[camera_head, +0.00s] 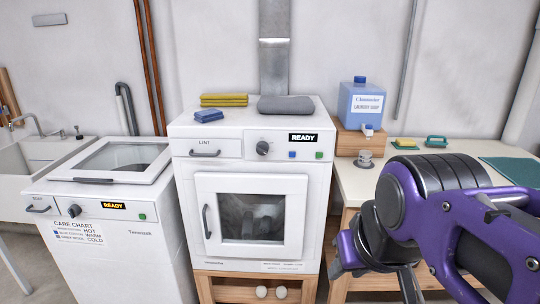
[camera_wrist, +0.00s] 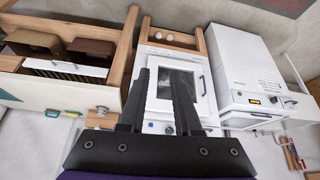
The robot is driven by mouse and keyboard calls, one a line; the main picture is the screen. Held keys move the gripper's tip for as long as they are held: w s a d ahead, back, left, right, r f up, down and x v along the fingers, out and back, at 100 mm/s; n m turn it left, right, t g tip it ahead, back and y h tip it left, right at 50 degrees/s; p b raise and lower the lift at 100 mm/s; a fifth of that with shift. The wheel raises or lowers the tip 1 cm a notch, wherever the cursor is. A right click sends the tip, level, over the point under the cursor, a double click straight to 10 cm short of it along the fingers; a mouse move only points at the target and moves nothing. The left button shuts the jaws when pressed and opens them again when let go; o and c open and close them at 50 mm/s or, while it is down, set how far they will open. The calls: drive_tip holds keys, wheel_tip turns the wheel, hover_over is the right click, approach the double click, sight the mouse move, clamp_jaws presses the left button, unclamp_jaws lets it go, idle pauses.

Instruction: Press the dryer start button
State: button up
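The white dryer (camera_head: 250,182) stands in the middle of the head view, its windowed door closed. Its top panel has a dark knob (camera_head: 263,148), a display reading READY (camera_head: 303,138), a blue button (camera_head: 292,155) and a green button (camera_head: 319,155). Any button labels are too small to read. In the wrist view the dryer (camera_wrist: 205,78) appears upside down beyond my fingers, which partly cover its door and panel. My gripper (camera_wrist: 166,64) is open and empty, with a gap between its dark fingers. My purple arm is at the right of the head view.
A washer (camera_head: 125,255) with its own READY display stands left of the dryer. Folded yellow cloths (camera_head: 224,99), a blue cloth (camera_head: 209,116) and a grey folded item (camera_head: 286,105) lie on the dryer. A soap jug (camera_head: 361,103) and table (camera_head: 358,190) are at right.

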clamp_jaws()
idle(1.3)
